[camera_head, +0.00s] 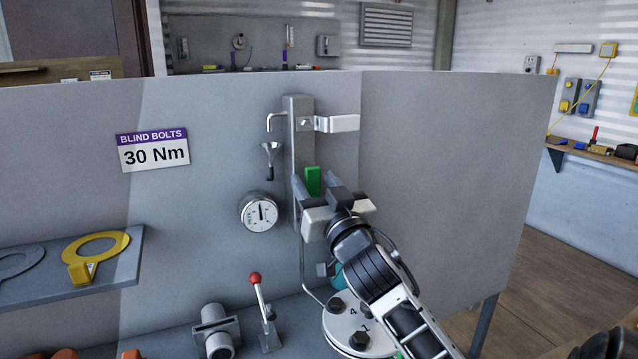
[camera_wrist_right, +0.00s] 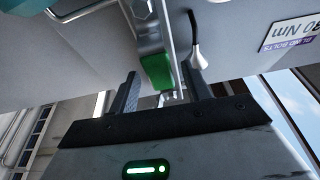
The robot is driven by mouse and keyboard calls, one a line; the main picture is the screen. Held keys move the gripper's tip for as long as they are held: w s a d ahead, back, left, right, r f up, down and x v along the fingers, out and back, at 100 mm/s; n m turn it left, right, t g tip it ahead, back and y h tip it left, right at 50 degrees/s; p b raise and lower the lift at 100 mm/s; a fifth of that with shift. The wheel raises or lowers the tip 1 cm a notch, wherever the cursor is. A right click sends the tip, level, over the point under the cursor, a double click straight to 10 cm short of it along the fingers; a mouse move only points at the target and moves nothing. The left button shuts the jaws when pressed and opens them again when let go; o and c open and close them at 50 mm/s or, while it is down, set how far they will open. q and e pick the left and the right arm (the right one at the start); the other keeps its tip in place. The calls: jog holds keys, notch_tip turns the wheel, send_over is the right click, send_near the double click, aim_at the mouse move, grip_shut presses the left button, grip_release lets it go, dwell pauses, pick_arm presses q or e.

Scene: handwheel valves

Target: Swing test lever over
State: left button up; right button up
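A green handle (camera_head: 313,181) hangs upright at the lower front of a grey metal column (camera_head: 299,135) on the panel. It also shows in the wrist view (camera_wrist_right: 157,72). My right gripper (camera_head: 318,190) is just below and in front of it, with its fingers open to either side. In the wrist view my right gripper (camera_wrist_right: 160,79) shows gaps between its fingers and the handle; contact is not visible. A second lever, with a red ball knob (camera_head: 255,278), stands on the bench to the left, tilted slightly left. No label marks either as the test lever. My left gripper is out of view.
A round gauge (camera_head: 259,212) and a small funnel (camera_head: 270,155) are left of the column. A silver bracket (camera_head: 338,124) juts right above the handle. A bolted flange (camera_head: 350,325) sits below, partly behind my right arm. A shelf (camera_head: 110,280) holds a yellow ring tool (camera_head: 95,252).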

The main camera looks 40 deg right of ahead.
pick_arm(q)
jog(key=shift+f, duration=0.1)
pick_arm(e)
jog(key=shift+s+a, duration=0.2)
jog(key=shift+s, duration=0.35)
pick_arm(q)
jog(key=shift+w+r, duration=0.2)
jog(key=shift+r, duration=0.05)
pick_arm(e)
jog(key=shift+s+a, duration=0.25)
jog(key=shift+s, duration=0.55)
jog(key=shift+s+a, duration=0.2)
jog(key=shift+s, duration=0.55)
jog(key=shift+s+a, duration=0.25)
jog(key=shift+s, duration=0.55)
